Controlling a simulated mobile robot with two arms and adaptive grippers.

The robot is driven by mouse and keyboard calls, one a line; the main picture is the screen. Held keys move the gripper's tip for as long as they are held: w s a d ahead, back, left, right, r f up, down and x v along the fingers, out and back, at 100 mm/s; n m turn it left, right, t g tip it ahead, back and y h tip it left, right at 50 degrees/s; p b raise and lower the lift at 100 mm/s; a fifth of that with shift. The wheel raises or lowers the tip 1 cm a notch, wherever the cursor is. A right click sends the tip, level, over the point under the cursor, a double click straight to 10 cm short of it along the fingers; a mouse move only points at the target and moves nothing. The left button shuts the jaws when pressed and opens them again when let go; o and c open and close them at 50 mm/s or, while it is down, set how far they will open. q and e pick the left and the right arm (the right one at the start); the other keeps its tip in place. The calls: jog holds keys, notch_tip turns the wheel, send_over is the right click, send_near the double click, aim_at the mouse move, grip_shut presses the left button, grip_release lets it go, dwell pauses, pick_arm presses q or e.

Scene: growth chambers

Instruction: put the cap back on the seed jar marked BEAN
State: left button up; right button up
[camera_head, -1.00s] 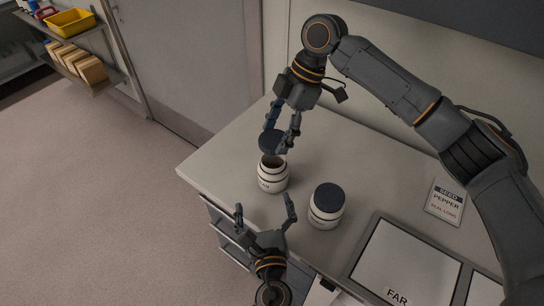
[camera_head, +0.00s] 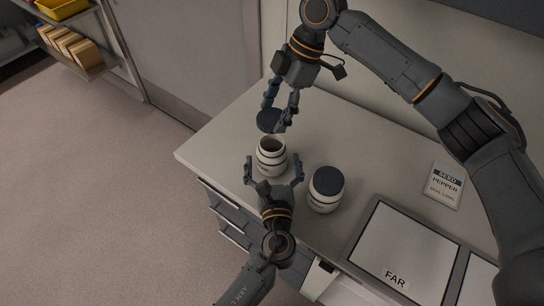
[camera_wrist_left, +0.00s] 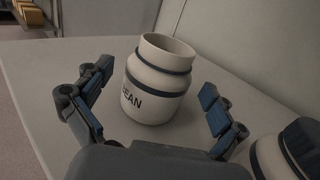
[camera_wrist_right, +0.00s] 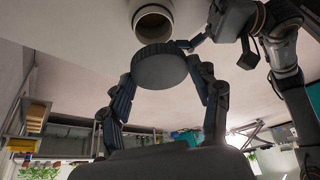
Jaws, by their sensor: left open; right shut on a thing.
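The uncapped white jar with dark bands (camera_head: 271,156) stands upright near the counter's corner. In the left wrist view its label reads BEAN (camera_wrist_left: 152,95) and its mouth is open. My left gripper (camera_head: 274,165) is open, its fingers on either side of the jar, with gaps visible in the left wrist view. My right gripper (camera_head: 281,112) is shut on the dark round cap (camera_head: 269,121), held above and slightly behind the jar mouth. In the right wrist view the cap (camera_wrist_right: 159,69) sits between the fingertips, beside the open mouth (camera_wrist_right: 153,24).
A second jar with a dark lid (camera_head: 326,188) stands close to the right of the open jar. A seed packet marked PEPPER (camera_head: 444,185) and a framed panel marked FAR (camera_head: 405,255) lie farther right on the counter (camera_head: 225,140). A shelf with boxes (camera_head: 75,58) is far left.

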aim_at(271, 141)
pick_arm(q)
jog(key=w, duration=0.6)
jog(key=shift+w+a, duration=0.15)
jog(key=shift+a, duration=0.05)
jog(key=c, duration=1.9)
